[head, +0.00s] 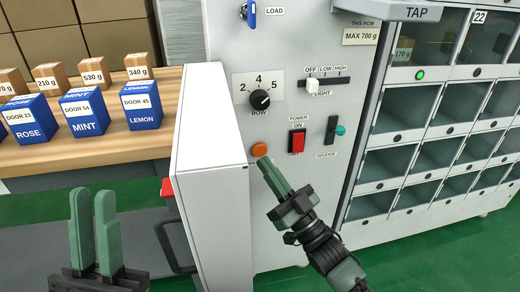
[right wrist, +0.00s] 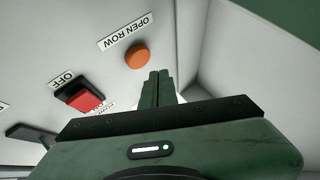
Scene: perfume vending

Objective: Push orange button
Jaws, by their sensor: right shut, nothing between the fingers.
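The orange button (head: 259,149) is a small round button on the grey machine panel, below the row dial. In the right wrist view the orange button (right wrist: 138,57) sits next to an "OPEN ROW" label. My right gripper (head: 264,162) is shut and empty, its fingertips just below the button in the head view. In the right wrist view its fingertips (right wrist: 158,74) are close beside the button; I cannot tell if they touch the panel.
A red power switch (head: 297,141), a row dial (head: 260,100) and a release switch (head: 331,130) are on the panel. A white box-like part (head: 210,150) juts out left of the button. Blue perfume boxes (head: 83,112) stand on a wooden table (head: 110,147). Glass-door compartments (head: 405,105) are at right.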

